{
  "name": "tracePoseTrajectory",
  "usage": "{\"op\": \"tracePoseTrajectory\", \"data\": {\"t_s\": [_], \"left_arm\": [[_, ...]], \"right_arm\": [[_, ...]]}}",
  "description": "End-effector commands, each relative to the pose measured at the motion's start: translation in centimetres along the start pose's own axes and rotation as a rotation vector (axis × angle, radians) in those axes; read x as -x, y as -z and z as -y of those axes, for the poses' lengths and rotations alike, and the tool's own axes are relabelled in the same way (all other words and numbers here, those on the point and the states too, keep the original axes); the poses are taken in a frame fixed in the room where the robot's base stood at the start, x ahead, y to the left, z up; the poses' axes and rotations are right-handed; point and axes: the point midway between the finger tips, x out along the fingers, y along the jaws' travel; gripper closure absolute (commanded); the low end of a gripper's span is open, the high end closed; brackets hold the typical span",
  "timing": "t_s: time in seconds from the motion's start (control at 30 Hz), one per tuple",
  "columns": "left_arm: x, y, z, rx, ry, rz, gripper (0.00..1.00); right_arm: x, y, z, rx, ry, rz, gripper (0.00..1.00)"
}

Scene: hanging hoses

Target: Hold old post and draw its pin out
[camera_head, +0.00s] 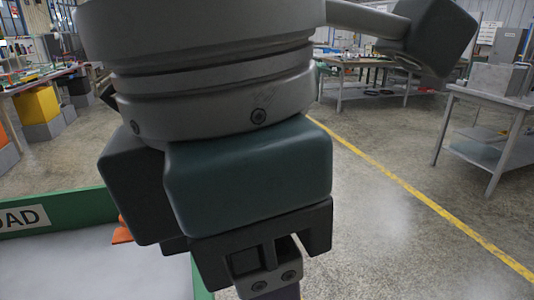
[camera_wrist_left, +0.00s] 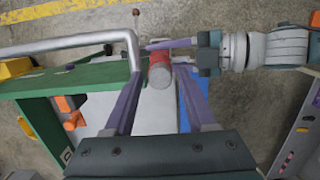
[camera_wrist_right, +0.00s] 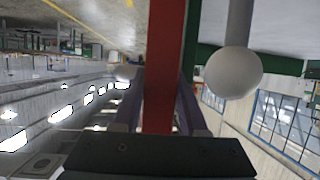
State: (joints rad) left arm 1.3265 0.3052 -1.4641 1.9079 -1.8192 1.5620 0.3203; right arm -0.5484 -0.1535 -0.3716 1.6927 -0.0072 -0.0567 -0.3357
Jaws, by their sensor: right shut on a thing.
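In the left wrist view a red cylinder (camera_wrist_left: 159,74) with a grey end stands between the fingers of my left gripper (camera_wrist_left: 158,75), which are spread with a gap on each side. My right gripper (camera_wrist_left: 172,43) comes in level from the right, its purple fingers at the cylinder's far side. In the right wrist view a long red bar (camera_wrist_right: 164,70) runs between the fingers of my right gripper (camera_wrist_right: 160,100), which is shut on it. I cannot make out which part is the pin. In the head view one of my arms hides the post.
A bent grey pipe (camera_wrist_left: 70,43) lies left of the cylinder. A green frame (camera_wrist_left: 50,80) with orange pieces stands below it. A grey rod with a rounded end (camera_wrist_right: 234,72) hangs beside the red bar. Floor at the right (camera_head: 400,240) is clear.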

Motion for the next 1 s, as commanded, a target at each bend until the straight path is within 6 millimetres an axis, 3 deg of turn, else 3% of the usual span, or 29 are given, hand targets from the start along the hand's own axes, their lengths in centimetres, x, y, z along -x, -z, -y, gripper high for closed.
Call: {"op": "tracePoseTrajectory", "data": {"t_s": [0.07, 0.47, 1.0], "left_arm": [[0.02, 0.0, -0.01, 0.0, 0.0, 0.0, 0.54], [0.03, 0.0, -0.01, 0.0, 0.0, 0.0, 0.99], [0.28, -0.04, -0.02, 0.0, 0.0, 0.001, 1.0]], "right_arm": [[0.0, 0.0, 0.01, 0.0, 0.0, 0.0, 1.0], [0.0, 0.0, 0.0, 0.0, 0.0, 0.0, 1.0], [0.0, -0.01, 0.0, 0.0, 0.0, 0.0, 1.0]]}}
